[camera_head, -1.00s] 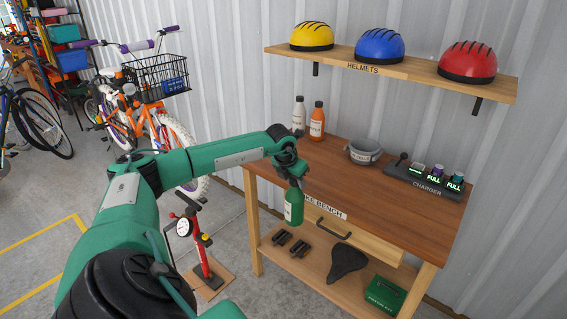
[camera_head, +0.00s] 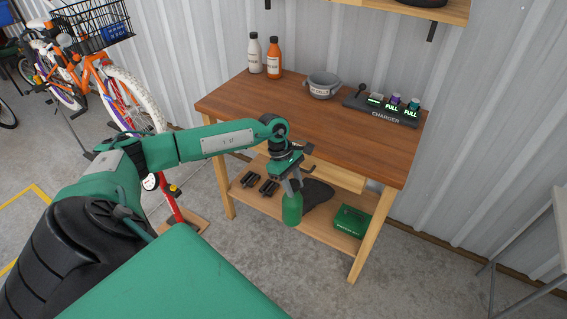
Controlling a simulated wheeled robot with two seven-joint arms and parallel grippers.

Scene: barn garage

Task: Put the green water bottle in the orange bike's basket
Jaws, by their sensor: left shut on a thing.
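The green water bottle (camera_head: 292,209) hangs upright from my left gripper (camera_head: 291,187), which is shut on its top. It is held in front of the wooden bench, clear of the bench top. The orange bike (camera_head: 125,108) stands at the upper left by the corrugated wall. Its black wire basket (camera_head: 92,27), with a blue item on its side, is at the top left, cut by the top edge. My right gripper is not in view.
The bench (camera_head: 240,99) holds a white bottle (camera_head: 254,54), an orange bottle (camera_head: 274,58), a grey pot (camera_head: 323,86) and a charger (camera_head: 381,109). A red floor pump (camera_head: 174,208) stands left of the bench.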

